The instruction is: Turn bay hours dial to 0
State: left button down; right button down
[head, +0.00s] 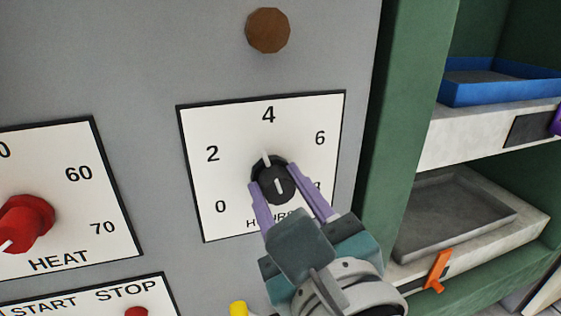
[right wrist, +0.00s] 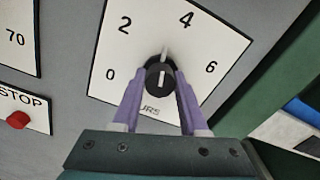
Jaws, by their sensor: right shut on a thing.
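The black hours dial (head: 277,181) sits low in the middle of a white plate (head: 200,160) marked 0, 2, 4, 6 and a partly hidden number at the lower right. Its white pointer mark points up, close to the 4. My right gripper (head: 284,190) is shut on the dial, with one purple finger on each side. The right wrist view also shows the dial (right wrist: 161,78) between the fingers, its mark pointing towards the space near the 4. The lower part of the HOURS label is hidden by the gripper. My left gripper is not in view.
A red HEAT dial (head: 28,222) is on a plate at the left, with a START/STOP panel (head: 95,304) below it. A round brown disc (head: 267,30) is above the hours plate. Green shelving with a blue tray (head: 500,97) and grey tray (head: 455,212) stands at the right.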

jog(key=n+p, duration=0.1)
jog(key=n, duration=0.4)
jog(key=shift+r+n, duration=0.1)
jog(key=shift+n, duration=0.2)
jog(key=n+p, duration=0.1)
jog(key=n, duration=0.3)
jog(key=n+p, duration=0.1)
jog(key=n, duration=0.5)
jog(key=n+p, duration=0.1)
jog(key=n, duration=0.2)
jog(key=shift+n, duration=1)
jog(key=shift+c, duration=2.2)
grip_release()
jog(key=shift+s, duration=0.1)
